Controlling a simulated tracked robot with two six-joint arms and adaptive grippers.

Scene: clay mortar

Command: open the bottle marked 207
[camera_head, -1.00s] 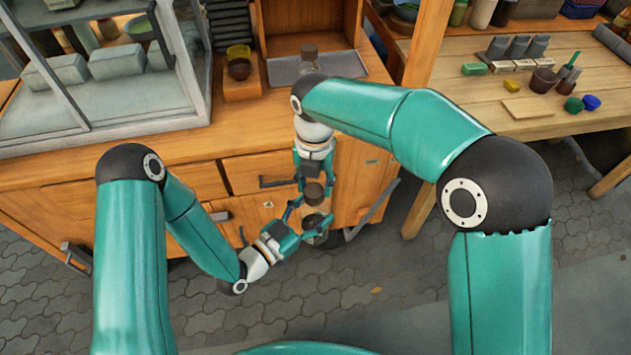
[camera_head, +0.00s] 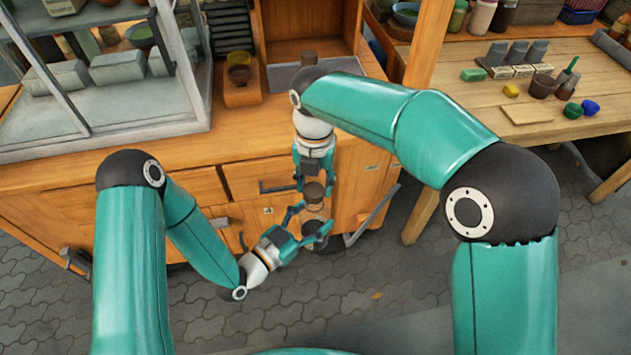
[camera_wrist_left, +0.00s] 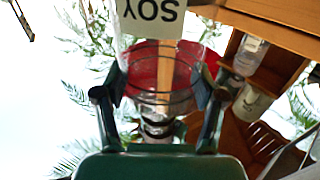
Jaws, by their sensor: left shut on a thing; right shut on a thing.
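A clear bottle (camera_wrist_left: 160,95) with a pale label reading SOY, upside down in the left wrist view, is between the fingers of my left gripper (camera_wrist_left: 158,108). No 207 is readable on it. In the head view, my left gripper (camera_head: 305,230) is shut on this bottle (camera_head: 314,213) from the left, in front of the cabinet. My right gripper (camera_head: 313,180) is directly above, pointing down, shut on the brown top (camera_head: 314,193) of the bottle. Whether the top is apart from the neck cannot be told. The fingers hide part of the bottle.
The wooden cabinet (camera_head: 120,152) with drawers stands behind the grippers. A wooden table (camera_head: 475,102) with small blocks and cups is at right. Paved floor lies below.

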